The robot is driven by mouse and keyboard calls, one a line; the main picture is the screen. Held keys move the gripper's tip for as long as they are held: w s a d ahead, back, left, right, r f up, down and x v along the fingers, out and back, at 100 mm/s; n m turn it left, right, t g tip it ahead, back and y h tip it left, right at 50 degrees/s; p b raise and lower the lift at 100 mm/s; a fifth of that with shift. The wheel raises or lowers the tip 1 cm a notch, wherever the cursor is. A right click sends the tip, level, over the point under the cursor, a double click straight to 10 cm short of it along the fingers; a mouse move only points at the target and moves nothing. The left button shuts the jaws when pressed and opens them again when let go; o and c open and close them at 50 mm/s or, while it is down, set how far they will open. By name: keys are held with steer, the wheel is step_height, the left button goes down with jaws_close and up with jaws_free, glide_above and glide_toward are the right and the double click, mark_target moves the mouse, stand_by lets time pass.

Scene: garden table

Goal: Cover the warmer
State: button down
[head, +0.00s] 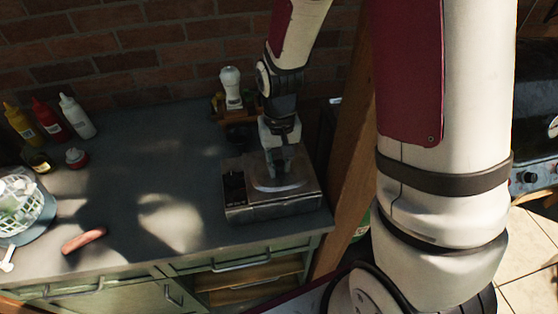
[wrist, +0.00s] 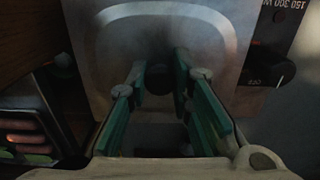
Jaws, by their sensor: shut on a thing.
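The warmer (head: 275,211) is a metal box with a dark control panel at its left, near the right end of the counter. Its dial and lettering (wrist: 286,72) show at the right of the wrist view. A metal lid (head: 292,187) with a raised rim is at the warmer's top, level as far as I can see. The lid (wrist: 205,22) fills the upper middle of the wrist view. My gripper (head: 279,176) points down over it, shut on its dark knob (wrist: 159,79) between the green fingers. Whether the lid is fully seated cannot be told.
Sauce bottles (head: 48,120) stand at the back left of the counter (head: 130,215). A sausage (head: 84,240) lies at the front left, near a white basket (head: 22,203). A white-topped shaker (head: 231,86) stands behind the warmer. A wooden post (head: 345,175) rises close on the right.

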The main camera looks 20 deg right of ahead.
mark_target(279, 162)
steer(key=shift+f, duration=0.45)
steer(key=c, duration=1.3)
jaws_free()
steer(key=shift+c, duration=0.2)
step_height(279, 162, up, 10)
steer(key=shift+r, duration=0.25)
steer(key=s+r+n+t, duration=0.2)
steer(key=s+r+t, duration=0.3)
steer(key=s+r, duration=0.9)
step_height(279, 162, up, 2)
steer(key=shift+s+r+t, duration=0.25)
steer(key=shift+t, duration=0.05)
